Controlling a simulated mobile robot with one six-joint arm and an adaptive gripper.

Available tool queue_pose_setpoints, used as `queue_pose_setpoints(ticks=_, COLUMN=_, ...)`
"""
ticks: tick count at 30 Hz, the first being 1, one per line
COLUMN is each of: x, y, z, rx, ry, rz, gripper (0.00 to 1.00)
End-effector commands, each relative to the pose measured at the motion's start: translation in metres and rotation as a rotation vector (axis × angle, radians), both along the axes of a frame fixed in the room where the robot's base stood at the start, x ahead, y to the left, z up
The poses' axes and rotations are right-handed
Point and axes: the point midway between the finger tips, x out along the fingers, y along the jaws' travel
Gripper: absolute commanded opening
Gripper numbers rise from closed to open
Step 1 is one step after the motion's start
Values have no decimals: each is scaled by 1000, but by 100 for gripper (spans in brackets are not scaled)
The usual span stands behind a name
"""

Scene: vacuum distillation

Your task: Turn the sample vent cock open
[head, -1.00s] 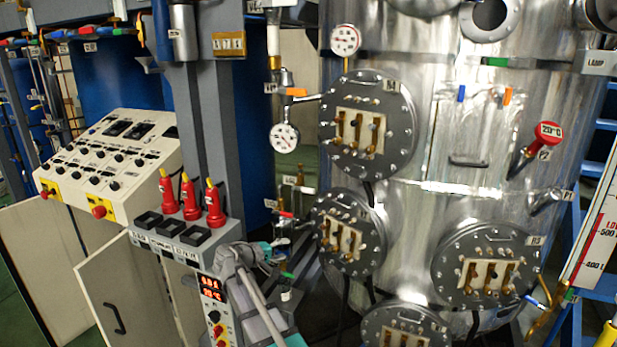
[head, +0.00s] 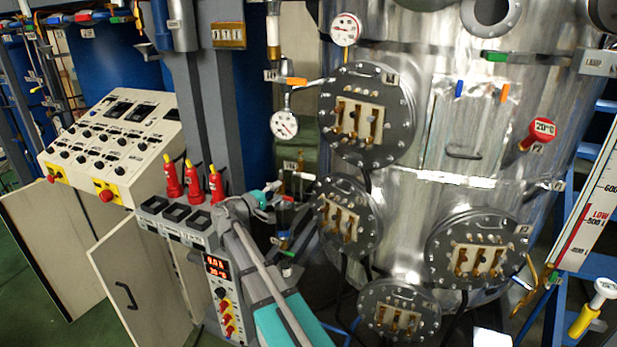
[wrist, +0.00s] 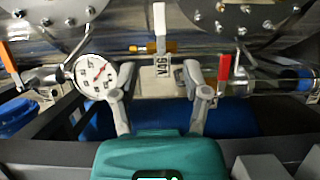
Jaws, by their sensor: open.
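In the wrist view my gripper (wrist: 160,82) is open, with a grey finger on each side and nothing between the tips. Straight ahead of the gap is a small brass cock (wrist: 150,47) with an upright white handle (wrist: 158,22). A white tag (wrist: 161,72) hangs below it; its lettering is hard to read. A red handle (wrist: 223,72) on a steel fitting stands just right of the right finger. I cannot tell by name which handle is the sample vent cock. In the head view my gripper (head: 268,193) is small and partly hidden beside the vessel's lower-left fittings.
A dark rail crosses below.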

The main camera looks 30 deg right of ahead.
Motion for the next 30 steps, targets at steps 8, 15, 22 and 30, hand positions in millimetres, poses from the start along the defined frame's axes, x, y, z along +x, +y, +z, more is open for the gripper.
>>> queue_pose_setpoints(ticks=8, x=3, y=-12, z=0, rx=1, ry=0, rz=-2, gripper=60)
queue_pose_setpoints(ticks=15, x=11, y=-39, z=0, rx=1, ry=0, rz=-3, gripper=60)
queue_pose_setpoints(ticks=22, x=21, y=-73, z=0, rx=1, ry=0, rz=-2, gripper=60)
queue_pose_setpoints(ticks=30, x=31, y=-111, z=0, rx=1, ry=0, rz=-2, gripper=60)
